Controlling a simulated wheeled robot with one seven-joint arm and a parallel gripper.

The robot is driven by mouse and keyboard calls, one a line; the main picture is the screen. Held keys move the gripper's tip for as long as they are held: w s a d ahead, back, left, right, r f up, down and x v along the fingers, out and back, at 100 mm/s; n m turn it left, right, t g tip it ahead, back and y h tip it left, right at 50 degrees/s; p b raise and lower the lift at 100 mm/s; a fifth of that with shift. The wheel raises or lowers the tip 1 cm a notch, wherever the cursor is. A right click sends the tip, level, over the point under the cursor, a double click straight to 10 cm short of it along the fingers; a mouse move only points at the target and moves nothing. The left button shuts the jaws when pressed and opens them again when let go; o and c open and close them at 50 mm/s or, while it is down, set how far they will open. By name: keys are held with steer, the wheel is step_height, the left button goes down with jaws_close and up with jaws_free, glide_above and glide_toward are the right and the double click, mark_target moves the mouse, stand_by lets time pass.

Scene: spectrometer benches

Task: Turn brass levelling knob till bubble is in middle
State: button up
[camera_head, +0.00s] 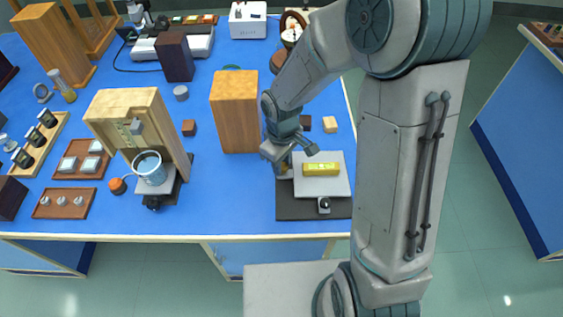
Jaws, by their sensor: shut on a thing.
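A yellow spirit level (321,169) lies on a light grey plate (322,187) near the front right of the blue bench. The vial is too small to tell where the bubble sits. The plate stands over a dark base (300,210). My gripper (283,163) points down at the plate's left edge and is shut on the brass knob (284,169). The knob is mostly hidden by the fingers and shows only as a small brass patch.
A tall wooden block (235,112) stands close to the left of my gripper. A black knob (324,205) sits at the plate's front. A wooden stand (130,112) with a blue cup (150,168) is farther left. Bare blue bench (230,195) lies between.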

stand_by(0.4)
steer(key=o, duration=1)
steer(key=shift+c, duration=0.2)
step_height(320, 180, up, 14)
steer(key=shift+f, duration=0.1)
steer(key=s+d+r+m+t, duration=0.3)
steer(key=s+d+m, duration=0.6)
steer(key=s+d, duration=0.3)
steer(key=shift+s+r+m, duration=0.4)
steer(key=shift+s+r, duration=0.05)
steer(key=shift+r, duration=0.15)
